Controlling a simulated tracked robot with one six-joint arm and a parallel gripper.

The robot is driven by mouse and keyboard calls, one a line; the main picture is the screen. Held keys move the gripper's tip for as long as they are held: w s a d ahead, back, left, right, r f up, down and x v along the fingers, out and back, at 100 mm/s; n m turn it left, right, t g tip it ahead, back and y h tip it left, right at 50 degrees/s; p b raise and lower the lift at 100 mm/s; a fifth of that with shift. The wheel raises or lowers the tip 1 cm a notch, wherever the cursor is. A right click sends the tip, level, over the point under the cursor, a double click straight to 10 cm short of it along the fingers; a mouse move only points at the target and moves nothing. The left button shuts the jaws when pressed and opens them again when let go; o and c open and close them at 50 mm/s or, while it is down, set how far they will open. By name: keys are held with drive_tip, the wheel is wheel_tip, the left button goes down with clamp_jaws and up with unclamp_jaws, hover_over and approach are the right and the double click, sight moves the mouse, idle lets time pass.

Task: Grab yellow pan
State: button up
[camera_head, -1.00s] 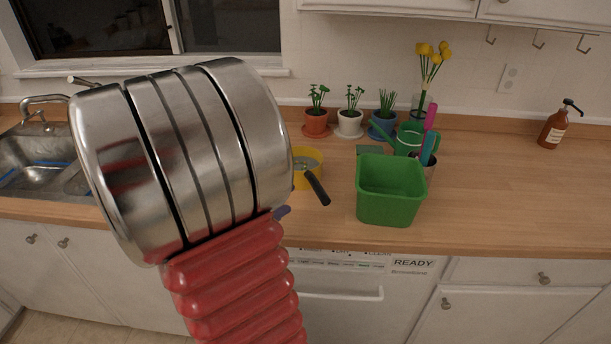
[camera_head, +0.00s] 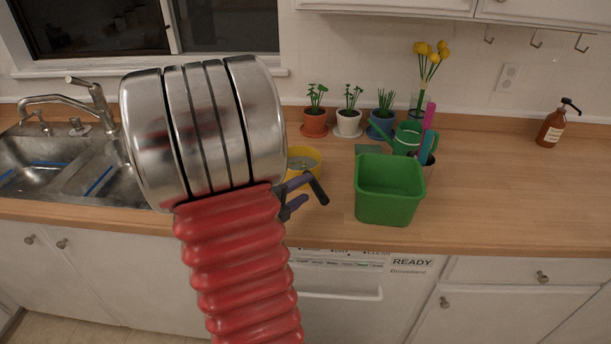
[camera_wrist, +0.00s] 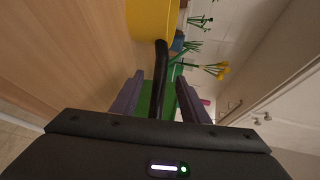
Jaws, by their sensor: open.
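The yellow pan (camera_head: 304,155) stands on the wooden counter, partly hidden behind my arm in the head view. Its dark handle (camera_head: 318,190) points toward the front right. In the wrist view the yellow pan (camera_wrist: 153,18) is at the top, and its black handle (camera_wrist: 160,75) runs down between my fingers. My gripper (camera_head: 298,193) has purple fingers and is open at the handle. In the wrist view my gripper (camera_wrist: 158,95) has one finger on each side of the handle, with gaps visible.
A green bin (camera_head: 389,190) stands just right of the handle. Behind are potted plants (camera_head: 348,120), a green watering can (camera_head: 408,138) and yellow flowers (camera_head: 430,58). A sink (camera_head: 75,165) is at left, a soap bottle (camera_head: 551,128) at far right. The right counter is mostly clear.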

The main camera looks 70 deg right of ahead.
sight(313, 183)
drive_tip(key=shift+x, duration=2.75)
clamp_jaws()
